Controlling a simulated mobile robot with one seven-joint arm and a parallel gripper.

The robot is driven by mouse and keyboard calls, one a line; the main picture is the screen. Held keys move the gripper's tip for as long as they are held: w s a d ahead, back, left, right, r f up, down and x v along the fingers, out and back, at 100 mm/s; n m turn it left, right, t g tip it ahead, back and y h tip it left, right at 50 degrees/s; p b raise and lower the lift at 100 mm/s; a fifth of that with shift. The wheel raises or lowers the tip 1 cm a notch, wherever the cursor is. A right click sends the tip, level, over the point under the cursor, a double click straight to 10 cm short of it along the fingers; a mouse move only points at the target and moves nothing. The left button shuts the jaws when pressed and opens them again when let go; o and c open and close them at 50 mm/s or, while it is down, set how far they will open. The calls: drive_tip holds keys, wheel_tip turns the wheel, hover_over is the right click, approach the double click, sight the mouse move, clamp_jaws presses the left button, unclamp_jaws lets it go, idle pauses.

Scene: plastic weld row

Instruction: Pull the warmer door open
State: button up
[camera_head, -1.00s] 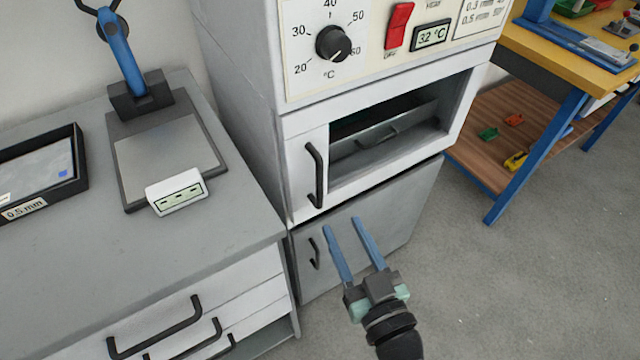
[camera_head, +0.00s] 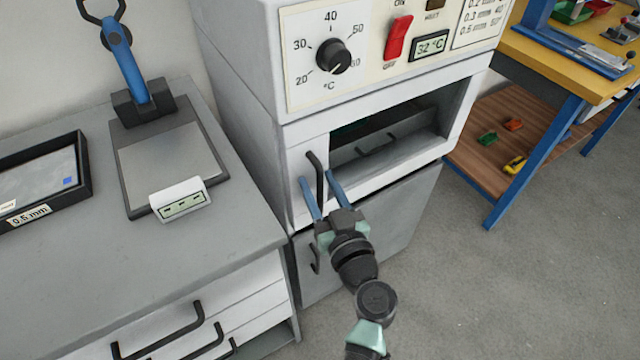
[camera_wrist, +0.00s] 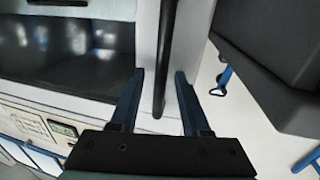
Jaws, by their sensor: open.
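The warmer (camera_head: 245,130) is a white cabinet with a control panel on top. Its door (camera_head: 400,170) is shut and has a dark window showing a rack inside. The black upright door handle (camera_head: 317,178) is on the door's left side. My gripper (camera_head: 318,182) is open in front of the door, with one blue finger on each side of the handle's lower part. In the wrist view, the handle (camera_wrist: 165,60) runs between the two open fingers (camera_wrist: 160,82). I see a gap on each side of the handle, so the fingers are not closed on it.
A grey cabinet door (camera_head: 385,225) with its own black handle is below the warmer door. A grey counter (camera_head: 90,270) with drawers stands at the left. A yellow workbench (camera_head: 570,65) is at the right. The floor (camera_head: 480,290) in front is clear.

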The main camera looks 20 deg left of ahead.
clamp_jaws()
idle(1.3)
